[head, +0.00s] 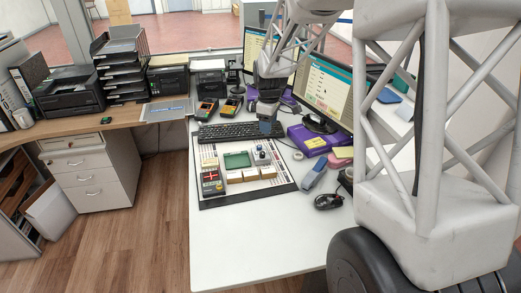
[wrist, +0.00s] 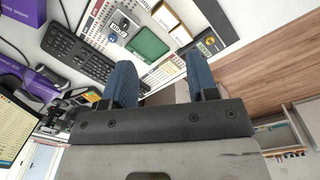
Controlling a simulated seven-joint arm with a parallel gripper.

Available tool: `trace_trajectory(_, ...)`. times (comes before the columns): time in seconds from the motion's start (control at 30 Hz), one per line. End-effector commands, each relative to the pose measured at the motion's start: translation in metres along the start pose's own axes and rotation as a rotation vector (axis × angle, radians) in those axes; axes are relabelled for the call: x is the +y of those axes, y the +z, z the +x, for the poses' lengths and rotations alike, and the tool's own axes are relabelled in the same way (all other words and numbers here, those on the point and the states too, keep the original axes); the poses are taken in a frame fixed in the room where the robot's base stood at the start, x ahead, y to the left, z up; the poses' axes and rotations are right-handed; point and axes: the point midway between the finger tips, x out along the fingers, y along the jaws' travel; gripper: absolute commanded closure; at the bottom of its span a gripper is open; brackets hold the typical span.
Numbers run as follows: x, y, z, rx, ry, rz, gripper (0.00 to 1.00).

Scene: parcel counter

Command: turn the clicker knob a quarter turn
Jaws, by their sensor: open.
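A small grey box with a dark round knob (wrist: 122,24) on it lies on the patterned mat in the wrist view; it looks like the clicker knob. In the head view this box (head: 262,157) sits at the mat's upper right, beside a green panel (head: 237,160). The green panel (wrist: 148,44) also shows in the wrist view. My gripper (head: 266,127) hangs above the counter near the keyboard's right end. Its two blue fingers stand wide apart in the wrist view (wrist: 160,78), with nothing between them. The knob lies beyond the fingertips, apart from them.
A purple box (head: 318,139), a stapler-like blue-grey object (head: 314,176) and a mouse (head: 328,201) lie to the right. The front counter is clear.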

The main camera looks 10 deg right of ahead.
Motion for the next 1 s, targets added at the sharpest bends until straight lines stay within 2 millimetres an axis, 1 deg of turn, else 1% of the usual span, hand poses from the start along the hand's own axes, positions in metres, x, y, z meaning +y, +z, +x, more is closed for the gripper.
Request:
trace_trajectory(0.03, 0.009, -0.005, 0.01, -0.003, -0.006, -0.022, 0.47)
trace_trajectory(0.27, 0.044, -0.024, 0.053, -0.013, -0.028, -0.134, 0.47)
trace_trajectory(0.4, 0.064, -0.035, 0.081, -0.017, -0.041, -0.203, 0.47)
trace_trajectory(0.6, 0.09, -0.049, 0.121, -0.021, -0.058, -0.297, 0.47)
trace_trajectory(0.7, 0.1, -0.054, 0.138, -0.022, -0.065, -0.334, 0.47)
trace_trajectory(0.83, 0.108, -0.058, 0.152, -0.022, -0.071, -0.366, 0.47)
trace_trajectory(1.0, 0.111, -0.06, 0.159, -0.022, -0.074, -0.384, 0.47)
